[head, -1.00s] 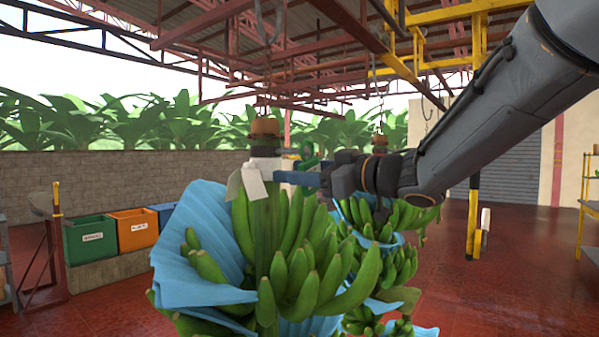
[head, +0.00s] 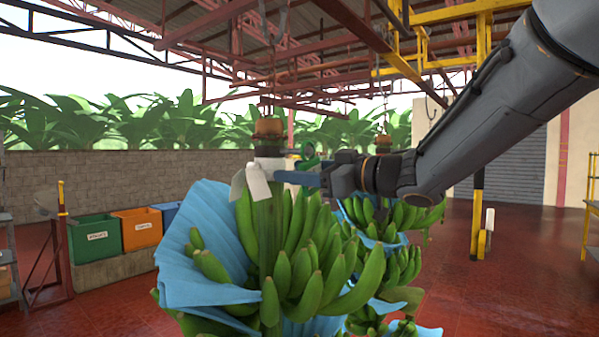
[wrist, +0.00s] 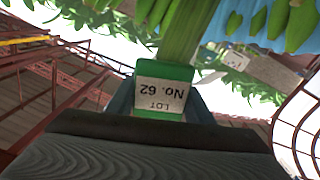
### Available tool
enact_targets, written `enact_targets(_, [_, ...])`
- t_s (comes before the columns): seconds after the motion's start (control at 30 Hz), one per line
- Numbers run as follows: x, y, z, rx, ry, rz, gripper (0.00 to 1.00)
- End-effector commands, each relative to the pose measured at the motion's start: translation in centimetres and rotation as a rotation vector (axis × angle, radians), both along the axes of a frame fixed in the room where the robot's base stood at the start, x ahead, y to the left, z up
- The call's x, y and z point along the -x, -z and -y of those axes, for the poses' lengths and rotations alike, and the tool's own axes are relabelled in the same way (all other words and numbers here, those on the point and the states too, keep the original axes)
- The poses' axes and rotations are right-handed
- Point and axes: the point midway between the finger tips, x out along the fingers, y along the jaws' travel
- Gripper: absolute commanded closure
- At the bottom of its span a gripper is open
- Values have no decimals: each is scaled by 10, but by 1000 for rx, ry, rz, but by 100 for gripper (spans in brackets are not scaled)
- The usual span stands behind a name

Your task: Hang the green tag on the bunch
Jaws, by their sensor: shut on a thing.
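The green tag (wrist: 163,90) is pinched between the fingers of my gripper (wrist: 160,104). Its white label reads "LOT No. 62" and appears upside down in the wrist view. In the head view, my gripper (head: 290,177) is beside the top of the near banana bunch (head: 290,250), right of its stem. Something green (head: 309,157) shows just above the fingers there; I cannot tell if it is part of the tag. The stem (wrist: 186,40) passes behind the tag in the wrist view. Whether the tag touches it is unclear.
White flaps (head: 257,180) hang at the stem top, close to my fingers. Blue plastic (head: 205,250) wraps the near bunch's left side. Another bunch (head: 400,262) hangs behind on the right. Coloured bins (head: 94,238) stand far left. Red floor is open at right.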

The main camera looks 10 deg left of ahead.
Motion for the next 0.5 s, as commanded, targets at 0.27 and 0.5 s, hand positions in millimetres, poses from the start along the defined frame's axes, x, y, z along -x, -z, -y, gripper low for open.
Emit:
enact_targets(0.27, [-2,0,-5,0,-1,-1,81])
enact_targets(0.5, [-3,0,-9,0,-1,-1,81])
